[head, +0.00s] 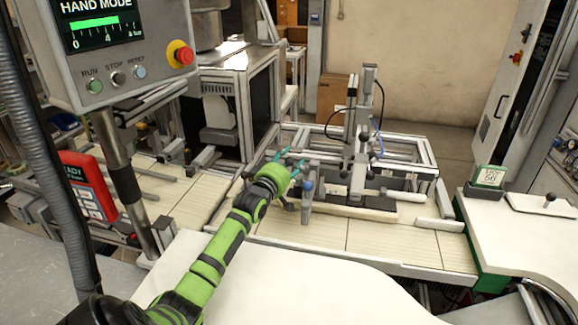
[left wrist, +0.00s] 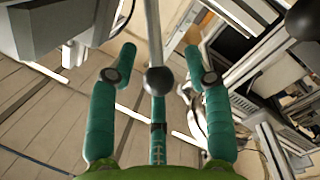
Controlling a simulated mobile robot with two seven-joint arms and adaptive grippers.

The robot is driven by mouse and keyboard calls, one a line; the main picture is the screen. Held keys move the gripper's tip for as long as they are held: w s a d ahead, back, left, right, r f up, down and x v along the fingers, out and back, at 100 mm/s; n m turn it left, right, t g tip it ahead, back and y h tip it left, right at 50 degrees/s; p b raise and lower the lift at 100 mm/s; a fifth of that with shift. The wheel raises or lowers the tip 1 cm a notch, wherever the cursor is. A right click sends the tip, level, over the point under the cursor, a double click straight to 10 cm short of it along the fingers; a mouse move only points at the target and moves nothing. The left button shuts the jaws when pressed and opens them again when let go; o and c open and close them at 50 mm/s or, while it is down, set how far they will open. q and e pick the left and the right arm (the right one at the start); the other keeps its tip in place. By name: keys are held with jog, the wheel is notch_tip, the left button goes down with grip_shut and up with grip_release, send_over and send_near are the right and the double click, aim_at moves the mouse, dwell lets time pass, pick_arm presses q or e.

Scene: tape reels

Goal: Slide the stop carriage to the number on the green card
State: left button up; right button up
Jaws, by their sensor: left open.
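The green-edged card (head: 490,176) stands at the right on a small dark holder; it seems to read STOP with a number like 50, too small to be sure. A grey upright piece with a blue knob (head: 307,186), perhaps the stop carriage, stands on the bench just right of my left gripper (head: 287,162). In the left wrist view, a dark ball knob (left wrist: 158,80) on a metal rod lies between the spread teal fingers of my left gripper (left wrist: 160,78). The fingers are open; I cannot tell whether any touches it. My right gripper is not in view.
A metal frame with a tall column (head: 363,130) stands behind the gripper. A control panel (head: 120,45) and a red handheld unit (head: 88,185) are at the left. A white worktop (head: 300,275) fills the front. Another dark ball (left wrist: 308,18) shows in the wrist view.

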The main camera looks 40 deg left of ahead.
pick_arm(q)
grip_shut()
jog(key=shift+s+a+r+b, duration=0.15)
jog(key=shift+s+a, duration=0.2)
jog(key=shift+a, duration=0.3)
jog(key=shift+s+a+f+b, duration=0.1)
jog(key=shift+s+a, duration=0.3)
jog(key=shift+a, duration=0.3)
jog(key=shift+s+a+r+b, duration=0.15)
jog(key=shift+s+a, duration=0.2)
jog(key=shift+a, duration=0.3)
grip_release()
jog(key=shift+w+d+f, duration=0.1)
jog(key=shift+f, duration=0.05)
jog(key=v, duration=1.2)
